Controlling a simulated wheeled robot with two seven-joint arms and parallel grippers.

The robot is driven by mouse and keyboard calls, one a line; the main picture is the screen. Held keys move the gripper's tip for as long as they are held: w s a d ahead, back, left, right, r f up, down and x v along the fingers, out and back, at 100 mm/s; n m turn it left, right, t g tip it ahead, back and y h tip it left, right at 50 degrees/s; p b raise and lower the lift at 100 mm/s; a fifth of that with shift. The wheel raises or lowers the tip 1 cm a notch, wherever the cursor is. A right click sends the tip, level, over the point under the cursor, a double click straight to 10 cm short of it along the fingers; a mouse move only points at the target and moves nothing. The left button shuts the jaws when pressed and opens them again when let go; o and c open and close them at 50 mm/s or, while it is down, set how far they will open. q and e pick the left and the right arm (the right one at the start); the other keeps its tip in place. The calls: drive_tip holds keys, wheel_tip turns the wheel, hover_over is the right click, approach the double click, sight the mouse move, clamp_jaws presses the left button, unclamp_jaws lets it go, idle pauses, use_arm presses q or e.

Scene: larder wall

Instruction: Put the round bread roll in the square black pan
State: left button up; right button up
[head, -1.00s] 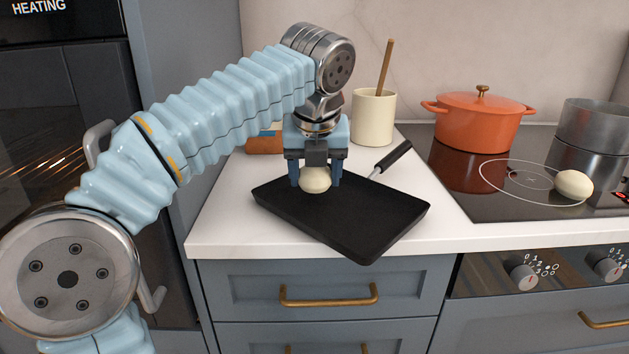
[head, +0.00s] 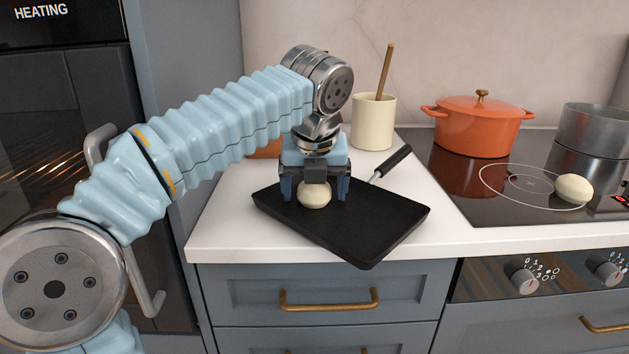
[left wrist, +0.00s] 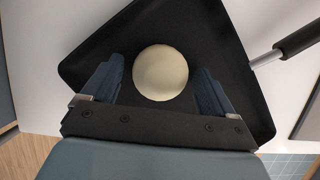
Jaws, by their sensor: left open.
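The square black pan (head: 370,225) lies on the white counter, its handle pointing to the back right. A round pale bread roll (head: 314,196) is in the left part of the pan, between the fingers of my left gripper (head: 314,192). In the left wrist view the roll (left wrist: 160,73) is over the dark pan floor (left wrist: 215,38), with a gap to each finger of the open left gripper (left wrist: 158,90). The roll appears to rest on the pan floor. My right gripper is not in view.
A similar pale round thing (head: 573,189) sits on the black hob (head: 480,195). An orange pot (head: 480,125) and a steel pot (head: 592,135) stand behind it. A cream crock (head: 373,122) with a wooden utensil stands behind the pan. The counter left of the pan is clear.

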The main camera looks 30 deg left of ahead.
use_arm(q)
drive_tip(key=v, duration=1.2)
drive_tip(key=shift+r, duration=0.2)
